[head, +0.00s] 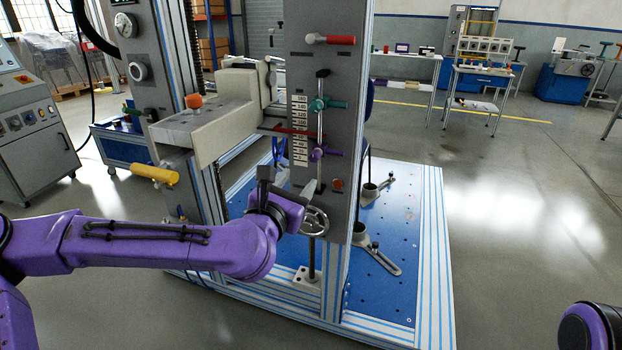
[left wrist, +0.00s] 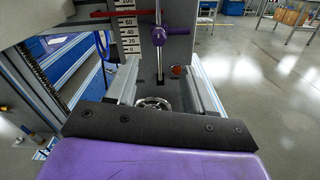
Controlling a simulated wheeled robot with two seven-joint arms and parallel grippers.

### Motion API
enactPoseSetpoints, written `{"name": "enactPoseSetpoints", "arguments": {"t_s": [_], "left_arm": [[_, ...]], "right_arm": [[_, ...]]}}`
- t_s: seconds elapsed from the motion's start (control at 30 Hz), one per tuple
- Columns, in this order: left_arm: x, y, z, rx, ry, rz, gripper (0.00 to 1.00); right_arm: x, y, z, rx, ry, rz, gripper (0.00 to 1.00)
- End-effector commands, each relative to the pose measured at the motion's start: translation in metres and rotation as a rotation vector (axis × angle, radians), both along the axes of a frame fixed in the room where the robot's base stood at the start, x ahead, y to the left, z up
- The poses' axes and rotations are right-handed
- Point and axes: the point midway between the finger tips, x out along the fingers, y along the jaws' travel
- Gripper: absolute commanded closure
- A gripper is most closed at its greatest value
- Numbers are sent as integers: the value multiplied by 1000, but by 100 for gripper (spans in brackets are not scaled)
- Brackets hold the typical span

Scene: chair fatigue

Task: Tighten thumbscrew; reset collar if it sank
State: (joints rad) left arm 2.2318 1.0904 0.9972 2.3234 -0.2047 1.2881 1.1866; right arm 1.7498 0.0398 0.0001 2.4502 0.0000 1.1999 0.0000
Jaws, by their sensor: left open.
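A vertical steel rod (head: 320,125) stands on the grey column beside a white numbered scale (head: 299,130). A teal collar with a side handle (head: 322,104) sits on its upper part. A purple collar with a side thumbscrew (head: 320,153) sits lower; it also shows in the left wrist view (left wrist: 158,37). A red pointer (head: 293,130) crosses the scale between the two collars. My left gripper (head: 289,184) is open and empty, below the purple collar and apart from it; its spread fingers show in the left wrist view (left wrist: 160,88). My right gripper is not in view.
A handwheel (head: 314,221) is just below my left gripper. A beige arm block with an orange knob (head: 195,101) juts out at left, above my forearm. A red-handled lever (head: 331,39) is higher on the column. A blue base plate (head: 385,285) spreads below. Open floor lies right.

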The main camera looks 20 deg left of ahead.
Motion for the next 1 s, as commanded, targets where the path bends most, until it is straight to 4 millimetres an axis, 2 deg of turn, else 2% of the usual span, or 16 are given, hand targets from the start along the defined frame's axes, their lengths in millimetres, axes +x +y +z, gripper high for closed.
{"name": "enactPoseSetpoints", "arguments": {"t_s": [0.1,0.4,0.5,0.63,0.87,0.93,1.0], "left_arm": [[13,3,8,-25,-15,9,47],[78,0,7,-19,-12,7,47],[93,-1,7,-18,-12,6,47],[103,-1,7,-20,-11,6,47],[105,-1,6,-19,-11,5,47],[105,-1,6,-19,-11,5,64],[105,-1,6,-19,-11,5,86]], "right_arm": [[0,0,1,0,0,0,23],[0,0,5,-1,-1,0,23],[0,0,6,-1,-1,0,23],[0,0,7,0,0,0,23],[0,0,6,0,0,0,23],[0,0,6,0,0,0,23],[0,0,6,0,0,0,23]]}}
